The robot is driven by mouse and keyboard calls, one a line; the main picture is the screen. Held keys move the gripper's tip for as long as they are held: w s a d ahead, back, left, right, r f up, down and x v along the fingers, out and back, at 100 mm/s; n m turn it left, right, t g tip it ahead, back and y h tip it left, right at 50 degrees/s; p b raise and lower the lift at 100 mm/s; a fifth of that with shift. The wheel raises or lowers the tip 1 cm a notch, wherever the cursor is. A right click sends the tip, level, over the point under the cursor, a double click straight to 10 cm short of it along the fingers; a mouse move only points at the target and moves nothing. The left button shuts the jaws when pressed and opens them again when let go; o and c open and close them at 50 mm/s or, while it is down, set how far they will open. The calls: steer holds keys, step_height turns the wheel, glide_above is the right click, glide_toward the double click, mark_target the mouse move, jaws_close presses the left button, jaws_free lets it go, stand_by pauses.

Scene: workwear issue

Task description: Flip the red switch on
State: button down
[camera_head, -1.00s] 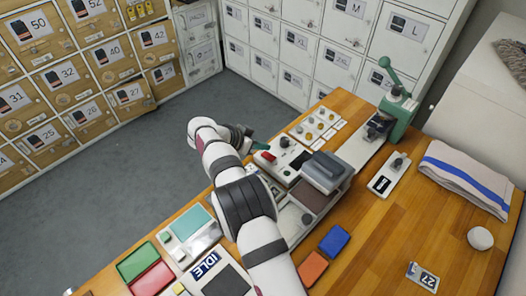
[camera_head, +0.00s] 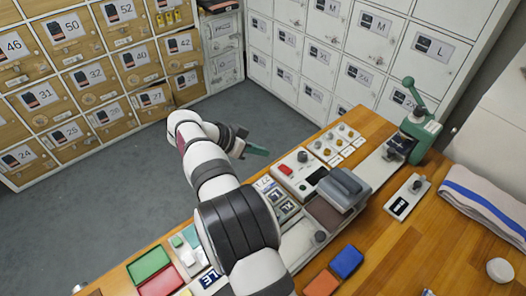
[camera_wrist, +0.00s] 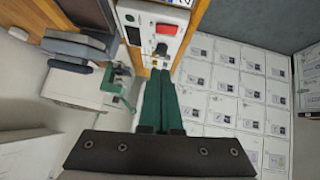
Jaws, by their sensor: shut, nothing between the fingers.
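The red switch (camera_head: 285,169) sits on top of a white control box (camera_head: 300,180) at the far edge of the wooden counter. A dark knob (camera_head: 302,157) is beside it. In the wrist view the red switch (camera_wrist: 166,29) and the dark knob (camera_wrist: 162,49) show beyond my fingertips. My gripper (camera_head: 267,153) has green fingers, shut and empty, to the upper left of the switch in the head view. In the wrist view my gripper's (camera_wrist: 160,74) fingers lie side by side, pointing at the box's end. They appear apart from the switch. I cannot tell which way it is set.
A grey-lidded device (camera_head: 343,187) stands right of the box, and a green lever press (camera_head: 418,130) is farther right. Small knobs (camera_head: 338,140) line the counter's far edge. Lockers (camera_head: 330,50) stand behind. The floor (camera_head: 120,200) left of the counter is clear.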

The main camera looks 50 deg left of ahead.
glide_above(291, 169)
steer(key=s, duration=0.3)
steer(key=f, duration=0.4)
steer(key=a+f, duration=0.1)
steer(key=f, duration=0.2)
steer(key=shift+d+f, duration=0.2)
steer(key=shift+f, duration=1.05)
steer(key=shift+d+f, duration=0.1)
steer(key=shift+f, duration=0.6)
